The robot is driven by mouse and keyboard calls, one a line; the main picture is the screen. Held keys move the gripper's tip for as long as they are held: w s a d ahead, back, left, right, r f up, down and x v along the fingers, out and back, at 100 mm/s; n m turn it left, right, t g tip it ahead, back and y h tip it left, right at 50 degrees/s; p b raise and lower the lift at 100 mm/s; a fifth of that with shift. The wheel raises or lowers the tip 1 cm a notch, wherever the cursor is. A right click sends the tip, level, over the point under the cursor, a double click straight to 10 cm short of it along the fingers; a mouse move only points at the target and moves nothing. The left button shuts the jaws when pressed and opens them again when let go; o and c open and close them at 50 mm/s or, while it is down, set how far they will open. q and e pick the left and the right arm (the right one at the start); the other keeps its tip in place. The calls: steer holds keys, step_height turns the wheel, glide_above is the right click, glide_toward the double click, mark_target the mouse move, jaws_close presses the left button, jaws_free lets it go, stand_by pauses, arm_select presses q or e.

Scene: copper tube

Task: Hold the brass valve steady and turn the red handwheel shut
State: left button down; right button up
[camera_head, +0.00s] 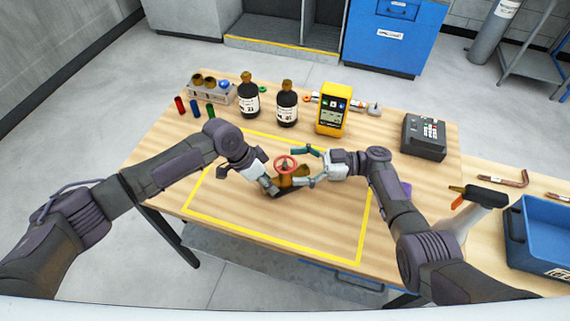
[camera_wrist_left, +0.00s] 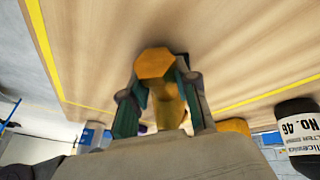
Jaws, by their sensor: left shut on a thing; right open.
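The brass valve (camera_head: 284,182) sits inside the yellow taped square on the wooden table, with the red handwheel (camera_head: 286,164) on top. My left gripper (camera_head: 271,187) is shut on the valve's body from the left. In the left wrist view the valve's hexagonal brass end (camera_wrist_left: 154,63) shows between the fingers of my left gripper (camera_wrist_left: 156,105); the handwheel cannot be made out there. My right gripper (camera_head: 312,167) is open at the right of the handwheel, one finger behind it and one in front, low beside the valve. Whether it touches the wheel cannot be told.
Two dark bottles (camera_head: 287,105), a yellow meter (camera_head: 331,108) and a rack (camera_head: 210,91) stand along the back. A black device (camera_head: 423,137) is at the back right. A blue bin (camera_head: 540,235) stands far right. The taped square's front is clear.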

mark_target(286, 166)
steer(key=shift+s+a, duration=0.1)
steer(key=shift+a, duration=1.5)
steer(key=c, duration=1.2)
steer(key=shift+o, duration=0.2)
steer(key=shift+a+t, duration=0.1)
steer(key=shift+t, duration=0.2)
steer(key=m+t, duration=0.3)
steer(key=t, duration=0.1)
steer(key=shift+s, duration=0.1)
steer(key=shift+m+t+h, duration=0.8)
steer(key=shift+m+t, duration=0.3)
steer(key=shift+t, duration=0.5)
steer(key=shift+m+t+h, duration=0.8)
steer(key=shift+m+t, duration=0.3)
steer(key=shift+t, duration=0.5)
